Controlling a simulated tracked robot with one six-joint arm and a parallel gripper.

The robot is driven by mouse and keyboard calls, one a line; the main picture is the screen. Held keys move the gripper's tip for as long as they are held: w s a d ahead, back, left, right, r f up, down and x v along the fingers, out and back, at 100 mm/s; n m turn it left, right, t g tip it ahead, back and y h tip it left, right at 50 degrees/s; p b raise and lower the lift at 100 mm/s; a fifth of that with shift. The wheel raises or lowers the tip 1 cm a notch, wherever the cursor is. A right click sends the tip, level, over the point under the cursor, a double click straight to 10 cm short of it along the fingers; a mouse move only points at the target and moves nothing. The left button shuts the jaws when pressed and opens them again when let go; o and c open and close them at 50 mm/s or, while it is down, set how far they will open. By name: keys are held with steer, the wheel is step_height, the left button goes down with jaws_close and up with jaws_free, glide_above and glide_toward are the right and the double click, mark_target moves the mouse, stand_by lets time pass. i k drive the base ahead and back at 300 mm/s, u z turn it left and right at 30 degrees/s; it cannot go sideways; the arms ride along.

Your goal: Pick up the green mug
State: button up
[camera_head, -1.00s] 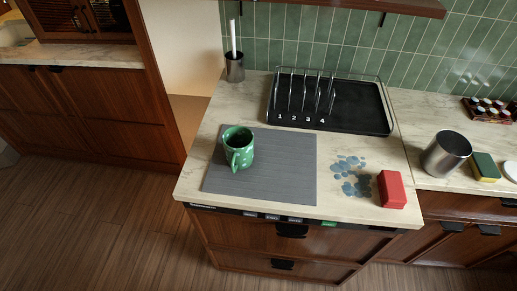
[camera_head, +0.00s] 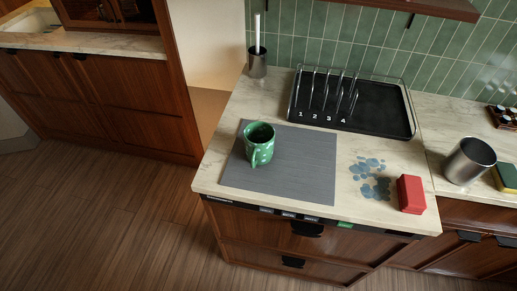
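The green mug (camera_head: 260,146) stands upright on the grey mat (camera_head: 306,172), near the mat's upper left part. It has pale spots, a dark inside, and its handle faces the front, slightly left. My gripper is not in view.
A black dish rack (camera_head: 372,107) with numbered slots stands behind the mat. A red block (camera_head: 410,194) and a blue spill (camera_head: 370,178) lie to the right. A metal canister (camera_head: 469,161), a sponge (camera_head: 507,177) and a metal cup (camera_head: 257,64) also stand on the counter (camera_head: 232,107).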

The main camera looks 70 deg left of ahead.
mark_target(260, 137)
steer(key=k, duration=1.35)
steer(key=u, duration=2.4)
steer(key=i, duration=0.95)
steer(key=u, duration=0.05)
